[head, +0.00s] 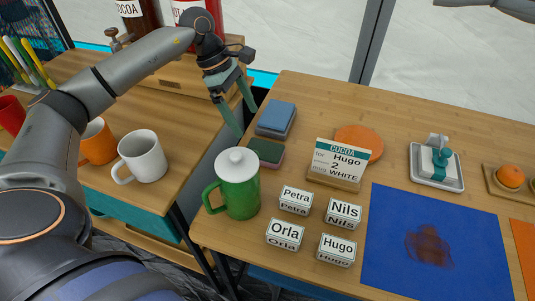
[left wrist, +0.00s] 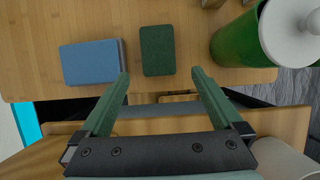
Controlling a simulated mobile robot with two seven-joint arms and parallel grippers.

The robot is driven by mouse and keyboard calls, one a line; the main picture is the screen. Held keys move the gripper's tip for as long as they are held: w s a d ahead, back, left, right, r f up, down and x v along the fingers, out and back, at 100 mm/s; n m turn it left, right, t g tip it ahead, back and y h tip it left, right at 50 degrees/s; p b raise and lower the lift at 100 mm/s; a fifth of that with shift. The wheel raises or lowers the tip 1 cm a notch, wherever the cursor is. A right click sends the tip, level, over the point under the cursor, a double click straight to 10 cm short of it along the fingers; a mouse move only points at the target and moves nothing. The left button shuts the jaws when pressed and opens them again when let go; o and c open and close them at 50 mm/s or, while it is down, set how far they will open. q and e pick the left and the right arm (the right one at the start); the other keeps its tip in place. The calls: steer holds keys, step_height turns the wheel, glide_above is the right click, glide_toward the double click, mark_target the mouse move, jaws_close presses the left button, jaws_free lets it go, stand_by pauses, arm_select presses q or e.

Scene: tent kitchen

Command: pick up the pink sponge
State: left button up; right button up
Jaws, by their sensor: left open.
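In the left wrist view the blue block (left wrist: 92,62) is at the left and the green block (left wrist: 157,50) is in the middle. My left gripper (head: 245,121) is open and empty, its fingers pointing down just left of the blocks. In the left wrist view the gripper (left wrist: 161,73) has its fingertips apart, near the green block's lower edge. My right gripper is not in view.
A green pot with a white lid (head: 238,182) stands close to the green block. A white mug (head: 143,157) stands on the left counter.

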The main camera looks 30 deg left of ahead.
arm_select(q)
glide_above(263, 149)
steer(key=s+a, duration=0.1)
steer(key=a, duration=0.1)
steer(key=f, duration=0.5)
steer(key=shift+a, duration=0.2)
steer(key=x, duration=0.3)
steer(key=b+x, duration=0.1)
steer(key=shift+w+d+f, duration=0.1)
steer(key=shift+w+d, duration=0.1)
steer(key=shift+w, duration=0.1)
steer(key=shift+d+f, duration=0.15)
steer(key=shift+f, duration=0.2)
steer(key=shift+f, duration=0.2)
